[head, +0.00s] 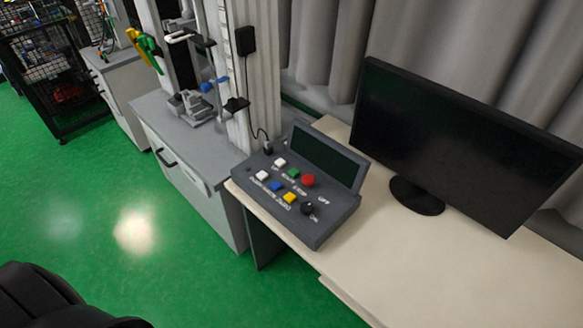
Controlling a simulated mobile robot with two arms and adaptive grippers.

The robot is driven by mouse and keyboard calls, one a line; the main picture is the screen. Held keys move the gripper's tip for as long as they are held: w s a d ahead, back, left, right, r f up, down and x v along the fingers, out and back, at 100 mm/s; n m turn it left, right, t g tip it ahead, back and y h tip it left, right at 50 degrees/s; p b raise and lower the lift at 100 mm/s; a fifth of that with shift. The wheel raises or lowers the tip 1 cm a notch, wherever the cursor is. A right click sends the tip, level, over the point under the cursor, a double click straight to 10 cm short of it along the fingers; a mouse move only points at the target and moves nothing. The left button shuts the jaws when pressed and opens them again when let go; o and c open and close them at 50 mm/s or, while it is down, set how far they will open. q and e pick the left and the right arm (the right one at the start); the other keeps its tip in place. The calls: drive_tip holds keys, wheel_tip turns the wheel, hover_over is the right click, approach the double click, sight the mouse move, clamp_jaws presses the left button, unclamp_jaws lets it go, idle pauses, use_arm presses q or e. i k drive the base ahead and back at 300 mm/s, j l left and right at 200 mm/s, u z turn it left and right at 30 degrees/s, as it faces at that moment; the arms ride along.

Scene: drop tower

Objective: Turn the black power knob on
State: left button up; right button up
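The black power knob (308,208) sits at the lower right of the sloped face of a dark grey control box (325,228). It is small and round, with white OFF lettering to its right and ON lettering just below it. Which mark the knob points to is too small to tell. Nothing touches or covers the knob. A black part of my own body shows at the lower left corner, well away from the box. No gripper fingers are in view.
The box carries a red button (308,181), several coloured buttons and a dark screen (325,158). It stands on a beige table (420,258) beside a black monitor (460,135). Left are a grey cabinet (190,160) with the tower and open green floor (120,220).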

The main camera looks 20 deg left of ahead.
sight(307, 209)
drive_tip(key=l+u, duration=0.15)
drive_tip(key=u, duration=0.25)
drive_tip(key=k+l+u, duration=0.15)
drive_tip(key=u, duration=0.25)
drive_tip(key=l+u, duration=0.15)
drive_tip(key=u, duration=0.25)
drive_tip(key=k+u, duration=0.2)
drive_tip(key=u, duration=0.2)
drive_tip(key=k+l, duration=0.2)
